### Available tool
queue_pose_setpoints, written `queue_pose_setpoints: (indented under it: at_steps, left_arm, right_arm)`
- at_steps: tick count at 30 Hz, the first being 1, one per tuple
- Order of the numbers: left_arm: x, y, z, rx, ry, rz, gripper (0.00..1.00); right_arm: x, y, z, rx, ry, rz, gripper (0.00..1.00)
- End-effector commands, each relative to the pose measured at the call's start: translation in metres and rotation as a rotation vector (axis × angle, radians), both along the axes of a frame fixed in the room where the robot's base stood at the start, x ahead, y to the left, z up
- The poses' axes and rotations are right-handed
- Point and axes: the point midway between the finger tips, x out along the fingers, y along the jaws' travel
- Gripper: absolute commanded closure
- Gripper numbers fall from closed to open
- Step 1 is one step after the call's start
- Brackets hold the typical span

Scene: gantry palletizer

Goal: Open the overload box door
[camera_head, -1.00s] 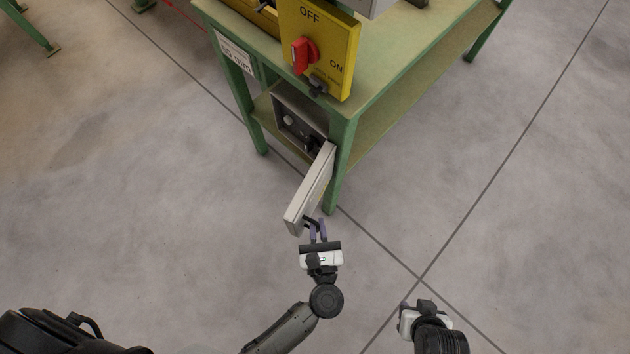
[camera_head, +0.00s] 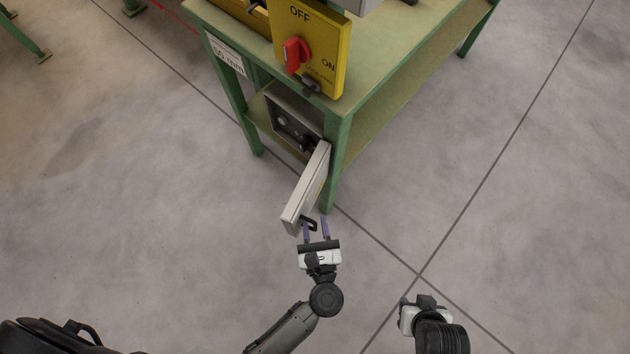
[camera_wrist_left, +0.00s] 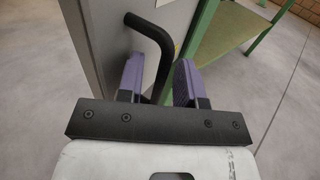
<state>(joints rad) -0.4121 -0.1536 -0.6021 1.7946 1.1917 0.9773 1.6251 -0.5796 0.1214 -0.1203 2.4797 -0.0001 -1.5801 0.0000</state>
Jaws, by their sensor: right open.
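The overload box (camera_head: 283,121) is a grey box under the green bench. Its pale door (camera_head: 308,187) stands swung well out towards me, with the box interior showing. A black bar handle (camera_head: 313,224) is on the door's outer face near its free edge, and the handle shows large in the left wrist view (camera_wrist_left: 158,40). My left gripper (camera_head: 316,229) is at the handle with its purple fingers spread. In the left wrist view the handle's lower end runs between the fingers (camera_wrist_left: 158,88), with a gap visible. My right gripper (camera_head: 408,304) is open over the floor, away from the door.
The green bench (camera_head: 400,60) stands above and behind the box, its front leg (camera_head: 333,170) close to the door. A yellow panel (camera_head: 322,50) with a red OFF/ON switch (camera_head: 295,54) is above. The floor (camera_head: 460,200) to the right is clear.

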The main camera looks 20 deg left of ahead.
Motion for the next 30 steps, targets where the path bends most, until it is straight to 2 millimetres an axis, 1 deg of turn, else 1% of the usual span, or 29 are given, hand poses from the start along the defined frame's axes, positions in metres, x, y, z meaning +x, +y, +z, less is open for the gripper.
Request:
queue_pose_setpoints:
  at_steps: [5,12,18,24,30]
  left_arm:
    - [-0.017,-0.008,0.002,0.000,0.002,-0.002,0.66]
    - [-0.060,-0.028,0.002,0.001,0.005,-0.002,0.66]
    - [-0.093,-0.043,0.001,0.000,0.004,-0.003,0.66]
    - [-0.114,-0.053,0.000,0.001,0.004,-0.001,0.66]
    - [-0.123,-0.057,0.000,0.001,0.002,0.000,0.66]
  right_arm:
    - [0.000,-0.001,0.006,-0.004,-0.001,0.002,0.57]
    - [0.000,-0.001,0.018,-0.003,0.000,0.002,0.57]
    - [0.000,-0.001,0.026,-0.001,0.000,0.001,0.57]
    - [0.000,0.001,0.030,0.002,-0.001,-0.002,0.57]
    - [0.000,0.002,0.031,0.006,0.000,-0.004,0.57]
